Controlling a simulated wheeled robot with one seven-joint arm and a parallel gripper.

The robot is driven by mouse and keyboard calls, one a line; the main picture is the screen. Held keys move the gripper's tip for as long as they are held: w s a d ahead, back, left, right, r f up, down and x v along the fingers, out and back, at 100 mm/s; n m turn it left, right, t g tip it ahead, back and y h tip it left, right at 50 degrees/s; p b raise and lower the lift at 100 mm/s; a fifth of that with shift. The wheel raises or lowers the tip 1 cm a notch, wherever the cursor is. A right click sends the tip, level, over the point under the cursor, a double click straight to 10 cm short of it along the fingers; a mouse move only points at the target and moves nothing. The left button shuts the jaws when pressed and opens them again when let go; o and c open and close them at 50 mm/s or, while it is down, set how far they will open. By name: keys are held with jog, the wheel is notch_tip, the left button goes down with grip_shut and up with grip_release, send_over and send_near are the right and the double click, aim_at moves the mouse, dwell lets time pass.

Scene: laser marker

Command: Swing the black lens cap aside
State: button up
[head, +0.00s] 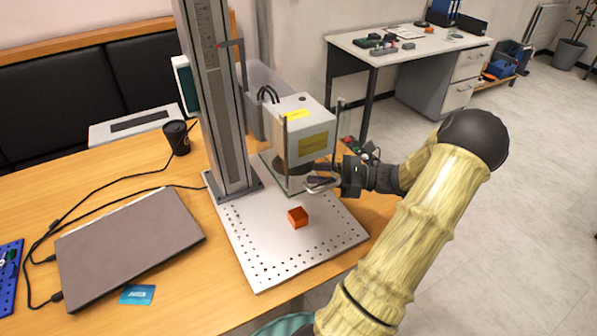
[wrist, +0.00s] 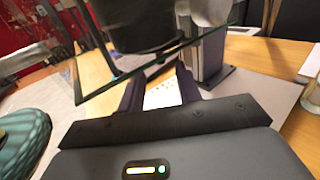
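The laser head (head: 304,132) is a pale box with yellow labels on a tall column. A dark round part, which looks like the lens with its black cap (head: 291,168), sits beneath it behind clear glass. In the wrist view a dark round part (wrist: 138,28) fills the top, above and beyond my fingers. I cannot tell cap from lens housing there. My gripper (head: 313,181) is at the right side of the head, close under it. In the wrist view its two fingers (wrist: 158,90) are apart, with only the plate showing between them. Contact with the cap cannot be seen.
A glass pane (wrist: 150,68) hangs close above my fingers. An orange block (head: 298,217) sits on the perforated metal plate (head: 265,262). A closed laptop (head: 130,245), a black cup (head: 177,137) and cables lie to the left. The plate's front is clear.

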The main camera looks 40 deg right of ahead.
jog(key=x, duration=0.5)
jog(key=shift+w+a, duration=0.1)
grip_shut()
